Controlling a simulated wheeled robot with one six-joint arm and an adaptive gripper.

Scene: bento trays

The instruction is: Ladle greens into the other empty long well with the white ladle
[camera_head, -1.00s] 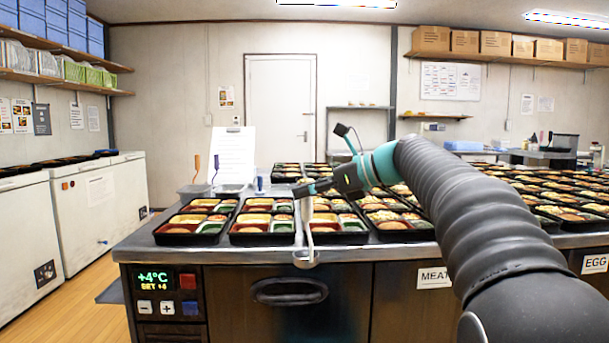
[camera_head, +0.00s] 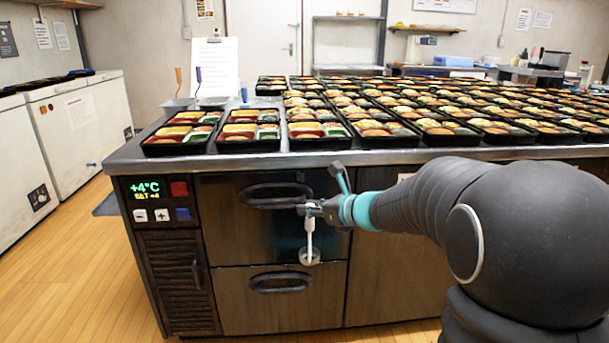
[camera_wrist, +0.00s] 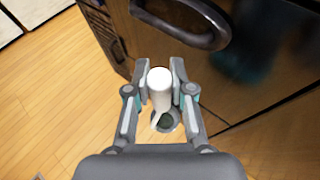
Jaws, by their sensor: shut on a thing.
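My gripper (camera_head: 309,209) is shut on the white ladle (camera_head: 309,240), which hangs down in front of the counter's drawers, below the counter top. Black bento trays (camera_head: 181,146) with yellow, red and green wells line the counter's front edge. The wells are too small to tell which long well is empty.
The counter (camera_head: 135,152) has drawers with dark handles (camera_head: 280,282) close behind my gripper. Two tubs with an orange-handled and a blue-handled tool stand at the back left by a white sheet (camera_head: 213,65). White chest freezers (camera_head: 70,128) stand left.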

